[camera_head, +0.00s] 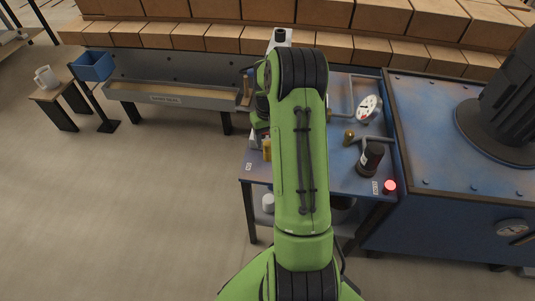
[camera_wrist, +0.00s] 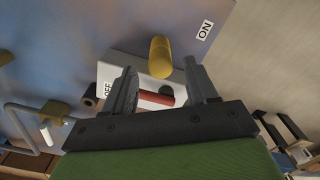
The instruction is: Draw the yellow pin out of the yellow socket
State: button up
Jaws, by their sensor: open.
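A yellow cylinder (camera_wrist: 160,57) shows in the wrist view just beyond my fingertips, near the edge of a white block. I cannot tell where pin ends and socket begins. It also shows in the head view (camera_head: 267,149), beside my green arm on the blue table. My gripper (camera_wrist: 163,80) is open, with one finger on each side and the yellow cylinder a little ahead of the gap. No contact shows. A red rod (camera_wrist: 155,98) lies across the view between the fingers, partly hidden by them. In the head view my arm hides most of the gripper.
The white block (camera_wrist: 112,73) has a dark hole beside the red rod. A black hollow piece (camera_wrist: 90,99) and a bent grey pipe (camera_wrist: 24,108) are to the left. A black cylinder (camera_head: 370,159), gauge (camera_head: 368,108) and lit red button (camera_head: 389,186) stand on the table's right side.

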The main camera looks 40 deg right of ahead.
aim_at(268, 143)
notch_tip(268, 143, down, 3)
jog(key=shift+f+b, duration=0.1)
jog(key=shift+b, duration=0.55)
jog(key=c, duration=1)
jog(key=shift+r+p, duration=2.25)
jog(key=shift+r, duration=0.55)
jog(key=shift+c, duration=0.2)
notch_tip(268, 143, up, 5)
jog(key=p, duration=0.4)
